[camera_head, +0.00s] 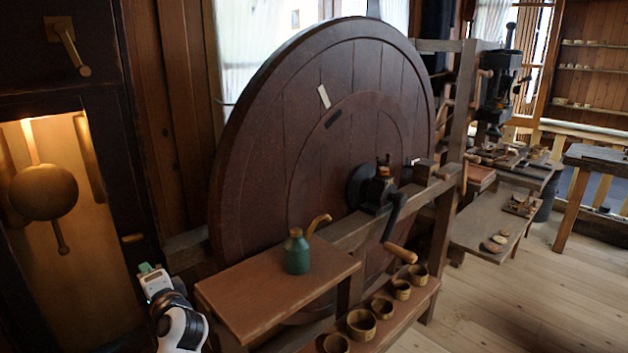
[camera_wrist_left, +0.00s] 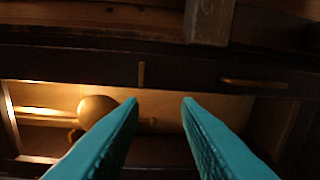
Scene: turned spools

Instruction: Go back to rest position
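My left gripper (camera_head: 150,271) is at the lower left of the head view, in front of the lit case with the brass pendulum bob (camera_head: 44,192). In the left wrist view its two teal fingers (camera_wrist_left: 160,102) stand apart with nothing between them. The gripper is open and empty. The bob also shows beyond the fingers in the wrist view (camera_wrist_left: 97,108). My right gripper is not in view.
A green oil can (camera_head: 297,252) stands on a wooden shelf (camera_head: 250,302) right of my left arm. Behind is a great wooden wheel (camera_head: 262,160) with a crank (camera_head: 394,222). Several small wooden cups (camera_head: 361,325) line a lower plank. Floor (camera_head: 520,305) at right is clear.

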